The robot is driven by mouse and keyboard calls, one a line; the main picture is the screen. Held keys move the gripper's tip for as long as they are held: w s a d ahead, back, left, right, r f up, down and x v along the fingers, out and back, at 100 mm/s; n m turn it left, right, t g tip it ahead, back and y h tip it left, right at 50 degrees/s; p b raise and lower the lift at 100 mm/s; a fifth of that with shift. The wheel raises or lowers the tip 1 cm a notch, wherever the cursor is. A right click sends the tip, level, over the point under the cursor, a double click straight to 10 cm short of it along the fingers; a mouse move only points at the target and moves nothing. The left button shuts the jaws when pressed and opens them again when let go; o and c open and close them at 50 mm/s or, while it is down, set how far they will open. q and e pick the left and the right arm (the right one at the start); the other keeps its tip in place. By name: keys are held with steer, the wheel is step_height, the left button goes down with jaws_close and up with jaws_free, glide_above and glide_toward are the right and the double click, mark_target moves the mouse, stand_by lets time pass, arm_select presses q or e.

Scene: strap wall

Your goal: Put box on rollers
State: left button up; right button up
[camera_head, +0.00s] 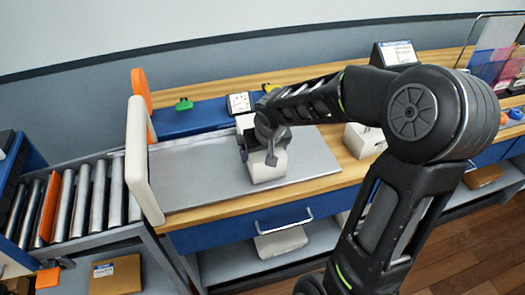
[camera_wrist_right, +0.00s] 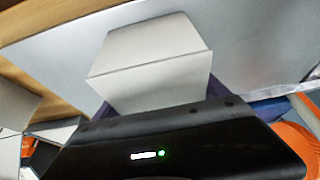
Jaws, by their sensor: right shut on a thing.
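A white box (camera_head: 268,172) is at the front right part of a grey metal plate on the wooden workbench. My right gripper (camera_head: 263,150) is over it and shut on it. I cannot tell whether the box touches the plate or is just above it. In the right wrist view the box (camera_wrist_right: 150,58) sits in front of the black gripper body, over the grey plate. The rollers (camera_head: 117,188) are a row of metal cylinders at the left, beyond an upright white panel (camera_head: 141,160). My left gripper is not seen.
The upright white panel and an orange piece (camera_head: 140,92) stand between plate and rollers. Another white box (camera_head: 362,140) is on the bench right of the plate. The plate's left half (camera_head: 190,178) is clear.

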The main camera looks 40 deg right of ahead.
steer(key=shift+f, duration=0.1)
steer(key=o, duration=1.3)
steer(key=shift+r, duration=0.3)
steer(key=v, duration=1.1)
steer(key=shift+s+r+b, duration=0.15)
steer(key=shift+r+b, duration=0.2)
steer(key=shift+f, duration=0.1)
